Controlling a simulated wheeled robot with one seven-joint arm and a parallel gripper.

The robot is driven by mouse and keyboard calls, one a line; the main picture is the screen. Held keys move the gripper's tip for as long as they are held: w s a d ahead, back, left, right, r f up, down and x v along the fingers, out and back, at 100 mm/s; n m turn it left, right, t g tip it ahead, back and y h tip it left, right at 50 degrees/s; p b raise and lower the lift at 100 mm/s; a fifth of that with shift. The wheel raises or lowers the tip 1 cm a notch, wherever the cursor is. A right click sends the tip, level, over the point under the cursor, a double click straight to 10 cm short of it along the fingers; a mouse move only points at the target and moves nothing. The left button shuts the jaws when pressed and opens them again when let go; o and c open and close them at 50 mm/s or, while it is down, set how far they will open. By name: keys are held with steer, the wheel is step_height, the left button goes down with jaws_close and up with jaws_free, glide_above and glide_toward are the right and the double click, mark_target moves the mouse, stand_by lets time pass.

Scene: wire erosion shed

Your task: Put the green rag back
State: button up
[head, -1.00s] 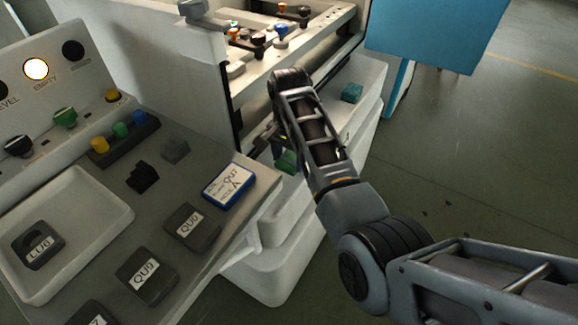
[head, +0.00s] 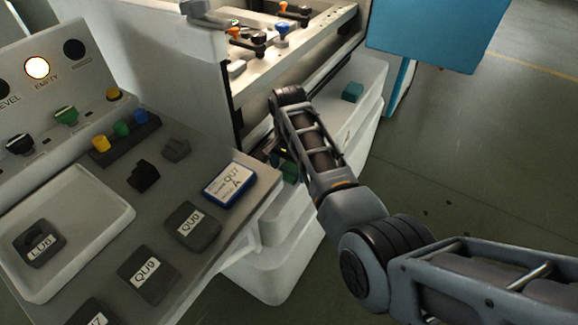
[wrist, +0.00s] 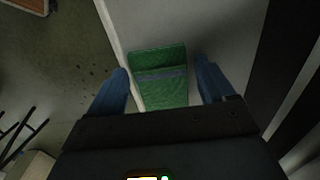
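In the wrist view a green rag (wrist: 160,92), folded with a greyish band across it, lies at a pale surface between my gripper's fingers. My gripper (wrist: 162,68) is open, its two blue fingers on either side of the rag with a visible gap each side. In the head view a green piece (head: 290,172), likely the same rag, shows beside the end of my arm on the pale tank's near side. My gripper (head: 282,158) is mostly hidden there by my arm links.
A teal block (head: 352,91) sits on the white tank ledge (head: 345,112). The panel at left carries labelled dark blocks, a blue-framed card (head: 229,185) and a white tray (head: 112,242). A blue panel (head: 440,35) stands behind; the floor at right is clear.

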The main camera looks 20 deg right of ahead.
mark_target(289, 170)
steer(key=shift+o, duration=0.3)
step_height(289, 170, up, 12)
steer(key=shift+r, duration=0.15)
stand_by(0.4)
steer(key=shift+c, duration=0.3)
stand_by(2.1)
